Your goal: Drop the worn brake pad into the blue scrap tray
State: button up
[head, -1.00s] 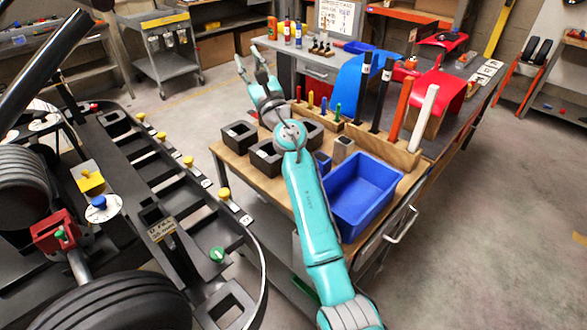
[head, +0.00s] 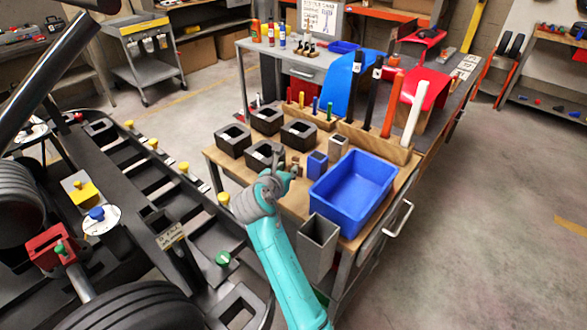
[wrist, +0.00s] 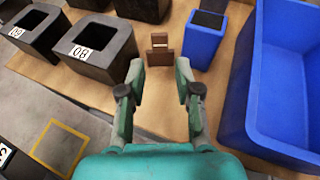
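A small brown upright piece (wrist: 160,50), which looks like the worn brake pad, stands on the wooden bench top in the wrist view. My gripper (wrist: 161,84) is open and empty, its two fingers spread just short of the piece, with the piece ahead of the gap between them. In the head view my gripper (head: 284,164) is low over the bench, and the piece is hard to make out there. The large blue tray (head: 342,212) is to the right of my gripper; its wall (wrist: 240,100) fills the right side of the wrist view. The tray looks empty.
A small blue bin (wrist: 204,45) stands between the brown piece and the tray. Several black square holders (wrist: 98,48) stand to the left. A grey square tube (head: 318,248) stands at the bench's near edge. A wooden rack with upright bars (head: 380,140) is behind the tray.

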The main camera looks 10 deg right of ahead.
aim_at(295, 159)
jog(key=x, duration=1)
jog(key=shift+w+d, duration=0.1)
jog(key=shift+w, duration=0.15)
grip_shut()
